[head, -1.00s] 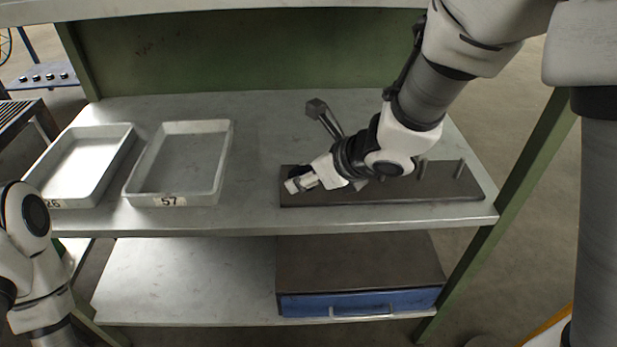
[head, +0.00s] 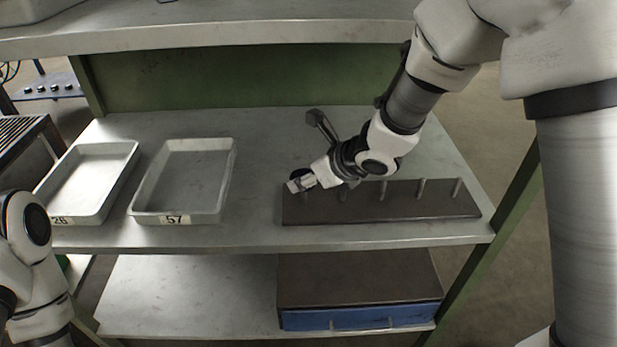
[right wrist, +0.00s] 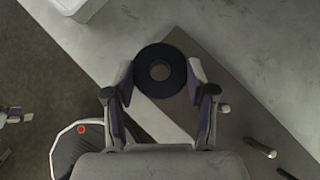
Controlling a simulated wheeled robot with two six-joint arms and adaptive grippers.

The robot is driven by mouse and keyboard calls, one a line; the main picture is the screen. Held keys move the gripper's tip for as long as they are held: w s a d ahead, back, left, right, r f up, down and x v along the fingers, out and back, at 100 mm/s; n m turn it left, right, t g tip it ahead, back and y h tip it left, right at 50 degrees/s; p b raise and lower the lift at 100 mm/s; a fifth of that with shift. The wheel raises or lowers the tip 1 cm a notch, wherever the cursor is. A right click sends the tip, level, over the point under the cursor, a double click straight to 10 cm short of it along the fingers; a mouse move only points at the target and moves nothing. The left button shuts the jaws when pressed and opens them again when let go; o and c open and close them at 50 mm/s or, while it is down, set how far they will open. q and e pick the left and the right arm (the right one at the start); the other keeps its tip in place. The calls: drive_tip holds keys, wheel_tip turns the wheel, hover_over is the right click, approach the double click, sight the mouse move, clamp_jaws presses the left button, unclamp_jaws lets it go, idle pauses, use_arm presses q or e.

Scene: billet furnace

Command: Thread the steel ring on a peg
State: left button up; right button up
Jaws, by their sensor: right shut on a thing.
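The steel ring is a thick dark ring (right wrist: 160,91) with a round hole, best seen in the right wrist view. In the head view only a dark bit of it (head: 298,174) shows at the fingertips. My right gripper (head: 302,184) is shut on the ring, its fingers (right wrist: 161,75) on opposite sides of the rim. It is over the left end of the dark peg board (head: 400,208). Several upright pegs (head: 421,188) stand in a row on the board. Whether a peg is under or inside the ring cannot be told. My left gripper is out of view.
Two pale trays, marked 26 (head: 95,175) and 57 (head: 180,180), stand left of the board on the grey shelf (head: 258,205). A dark angled piece (head: 318,120) rises behind my right wrist. A blue drawer box (head: 360,317) sits on the lower shelf.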

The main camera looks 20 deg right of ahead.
sight(308, 170)
drive_tip(key=shift+w+d+r+p, duration=0.1)
drive_tip(key=shift+w+d+p, duration=0.1)
drive_tip(key=shift+w+p, duration=0.4)
drive_tip(key=shift+w+d+p, duration=0.15)
drive_tip(key=shift+w+p, duration=0.2)
drive_tip(key=shift+w, duration=0.3)
drive_tip(key=shift+w+f, duration=0.2)
drive_tip(key=shift+f, duration=0.05)
drive_tip(key=shift+f+b, duration=1.25)
drive_tip(key=shift+b, duration=0.3)
drive_tip(key=o, duration=1.6)
drive_tip(key=shift+s, duration=0.1)
drive_tip(key=v, duration=1.2)
